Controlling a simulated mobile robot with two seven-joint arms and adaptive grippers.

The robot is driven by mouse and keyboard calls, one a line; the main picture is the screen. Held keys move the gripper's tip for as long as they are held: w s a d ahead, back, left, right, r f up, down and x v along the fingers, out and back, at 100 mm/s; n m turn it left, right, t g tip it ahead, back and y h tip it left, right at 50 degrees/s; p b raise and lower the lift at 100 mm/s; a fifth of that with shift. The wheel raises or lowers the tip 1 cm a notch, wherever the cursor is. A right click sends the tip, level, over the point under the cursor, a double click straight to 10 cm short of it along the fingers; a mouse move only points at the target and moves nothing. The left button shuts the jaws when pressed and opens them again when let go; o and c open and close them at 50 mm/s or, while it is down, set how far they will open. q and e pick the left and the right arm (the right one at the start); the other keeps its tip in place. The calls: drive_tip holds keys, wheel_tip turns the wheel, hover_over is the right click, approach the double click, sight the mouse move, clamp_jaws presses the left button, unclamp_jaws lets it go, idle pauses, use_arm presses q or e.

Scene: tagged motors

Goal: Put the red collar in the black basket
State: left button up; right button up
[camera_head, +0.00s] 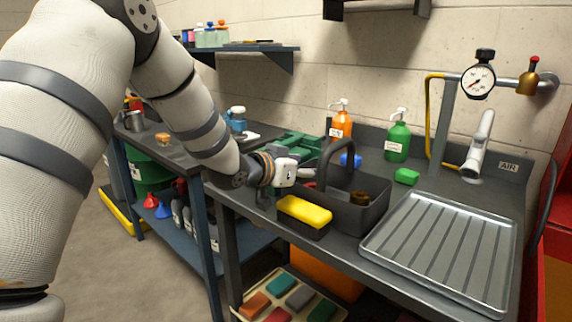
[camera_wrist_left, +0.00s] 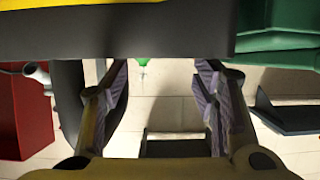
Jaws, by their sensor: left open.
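The black basket (camera_head: 362,216) with its tall arched handle stands on the grey bench, left of the metal drain tray. A brownish round piece (camera_head: 360,198) shows inside it. My left gripper (camera_head: 306,174) is at the basket's left side, close to the handle, behind the yellow sponge. A dark grey surface crosses the top of that view. My right gripper is not in view.
A yellow sponge (camera_head: 304,210) on a dark block sits at the bench's front edge. Green cases (camera_head: 293,146) are behind my gripper. Orange (camera_head: 341,125) and green (camera_head: 398,141) pump bottles stand at the back. The drain tray (camera_head: 440,245) is empty.

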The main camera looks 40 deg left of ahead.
use_arm(q)
drive_tip(key=v, duration=0.6)
drive_tip(key=r+p+v, duration=0.1)
drive_tip(key=v, duration=0.1)
drive_tip(key=shift+s, duration=0.25)
drive_tip(key=shift+s+r, duration=0.1)
drive_tip(key=shift+s, duration=0.3)
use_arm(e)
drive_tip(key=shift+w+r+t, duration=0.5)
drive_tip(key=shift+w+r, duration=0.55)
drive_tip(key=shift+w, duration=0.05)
use_arm(q)
drive_tip(key=shift+a, duration=0.1)
